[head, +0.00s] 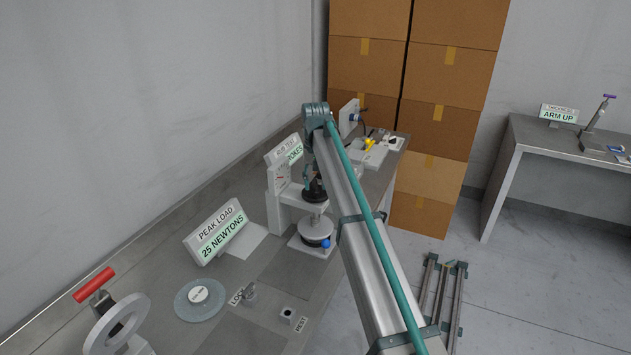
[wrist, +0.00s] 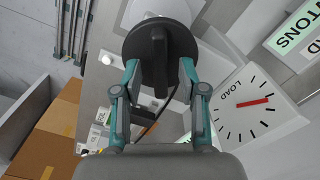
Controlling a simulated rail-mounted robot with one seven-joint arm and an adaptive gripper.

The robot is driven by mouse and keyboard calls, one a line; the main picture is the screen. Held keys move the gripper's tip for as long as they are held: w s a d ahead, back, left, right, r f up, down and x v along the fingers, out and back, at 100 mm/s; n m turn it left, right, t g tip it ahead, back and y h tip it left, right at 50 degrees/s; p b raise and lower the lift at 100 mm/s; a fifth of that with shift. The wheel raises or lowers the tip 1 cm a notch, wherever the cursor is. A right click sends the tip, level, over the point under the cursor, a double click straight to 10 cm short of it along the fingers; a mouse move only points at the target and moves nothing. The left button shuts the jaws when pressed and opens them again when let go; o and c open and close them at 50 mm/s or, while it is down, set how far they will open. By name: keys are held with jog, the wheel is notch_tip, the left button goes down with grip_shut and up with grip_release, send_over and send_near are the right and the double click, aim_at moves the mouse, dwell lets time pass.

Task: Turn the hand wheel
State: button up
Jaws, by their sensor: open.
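The hand wheel (wrist: 160,55) is a black disc with a raised bar across its middle. It fills the top centre of the wrist view. In the head view the wheel (head: 316,193) tops the small grey press, partly hidden by my arm. My gripper (wrist: 159,68) is open, with one teal-and-grey finger on each side of the bar. Whether the fingertips touch the wheel I cannot tell. The gripper (head: 311,176) is mostly hidden behind my arm in the head view. The load dial (wrist: 248,108) beside the wheel has a red needle.
A "PEAK LOAD 25 NEWTONS" sign (head: 218,232) stands left of the press. A blue knob (head: 326,243) is at its base. A round grey disc (head: 200,299) and a red-handled device (head: 110,310) are on the bench nearer. Cardboard boxes (head: 430,100) stand behind.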

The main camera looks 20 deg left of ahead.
jog(key=shift+f, duration=0.4)
grip_shut()
jog(key=shift+m, duration=1)
grip_release()
